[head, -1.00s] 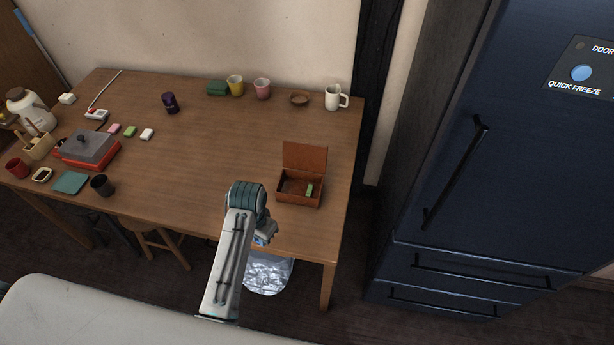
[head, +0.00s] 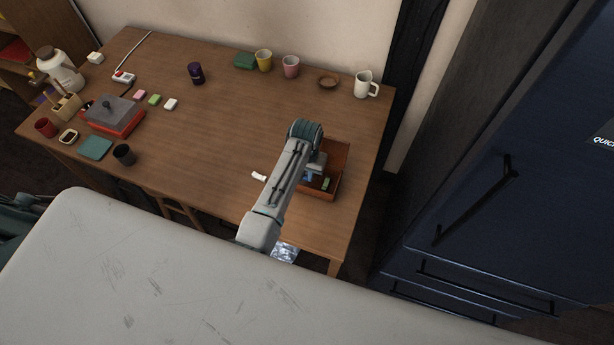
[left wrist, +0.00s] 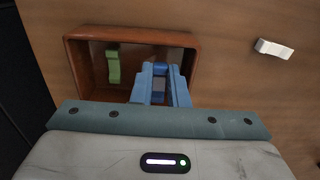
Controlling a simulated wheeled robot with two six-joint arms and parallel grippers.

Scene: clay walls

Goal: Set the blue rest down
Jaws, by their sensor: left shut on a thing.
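My left gripper (head: 309,173) reaches over the brown wooden box (head: 340,158) near the table's right front corner. In the left wrist view its blue fingers (left wrist: 161,72) are shut on the blue rest (left wrist: 159,86), over the inside of the box (left wrist: 75,70). The rest is mostly hidden between the fingers; I cannot tell whether it touches the box floor. A green rest (left wrist: 113,64) lies in the box beside the fingers; it also shows in the head view (head: 326,184). My right gripper is not in view.
A white rest (head: 258,176) lies on the table (head: 230,130) left of the box. A dark fridge (head: 490,170) stands to the right. The table's middle is clear.

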